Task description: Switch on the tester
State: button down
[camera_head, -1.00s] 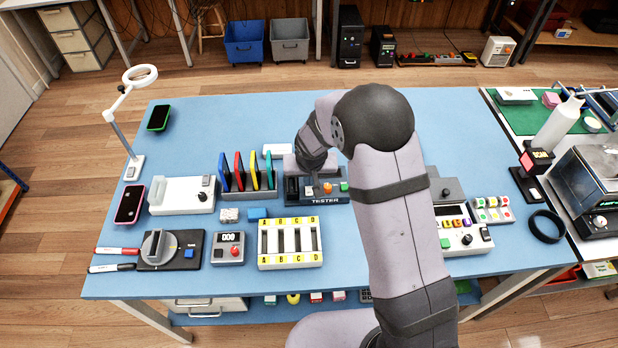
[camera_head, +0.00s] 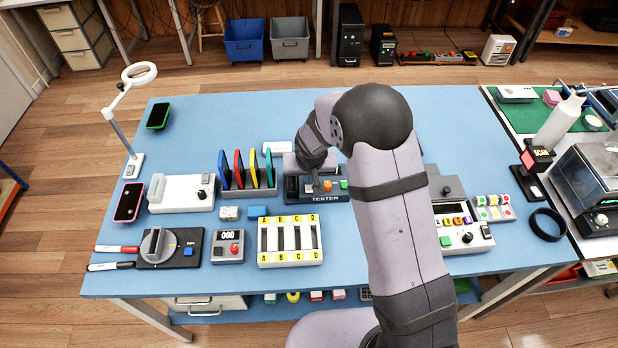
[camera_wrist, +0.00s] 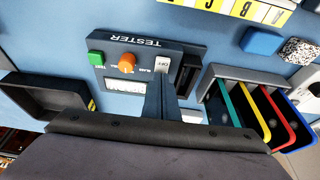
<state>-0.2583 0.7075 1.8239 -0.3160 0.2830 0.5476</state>
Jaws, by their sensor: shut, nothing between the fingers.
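The tester (camera_head: 318,198) is a dark blue box near the middle of the bench, with its name on the front edge. It fills the upper middle of the wrist view (camera_wrist: 150,45), upside down. It has a green button (camera_wrist: 95,58), an orange knob (camera_wrist: 127,63) and a white switch (camera_wrist: 163,66) that seems to read OFF. My gripper (camera_wrist: 160,84) is shut and empty, its fingers pointing down at the tester right beside the white switch. Whether they touch the switch I cannot tell. In the head view my gripper (camera_head: 316,185) partly hides the tester and the switch.
A rack of coloured phones (camera_head: 246,178) stands close left of the tester. A yellow-labelled tray (camera_head: 290,258) with slots lies in front. A dark open bin (camera_wrist: 45,97) is on the tester's other side. A lamp (camera_head: 125,110) stands at the left; the back of the bench is mostly clear.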

jog(key=shift+s+f, duration=0.15)
jog(key=shift+s, duration=0.05)
jog(key=shift+s+b, duration=0.5)
jog(key=shift+s, duration=0.25)
jog(key=r+p, duration=0.2)
jog(key=r, duration=0.1)
jog(key=r+p, duration=0.1)
jog(key=r, duration=0.1)
jog(key=shift+s, duration=0.25)
jog(key=shift+s+r+b, duration=0.15)
jog(key=shift+b, duration=0.25)
jog(key=b+v, duration=0.1)
jog(key=v, duration=0.8)
jog(key=shift+b, duration=0.4)
jog(key=shift+w, duration=0.75)
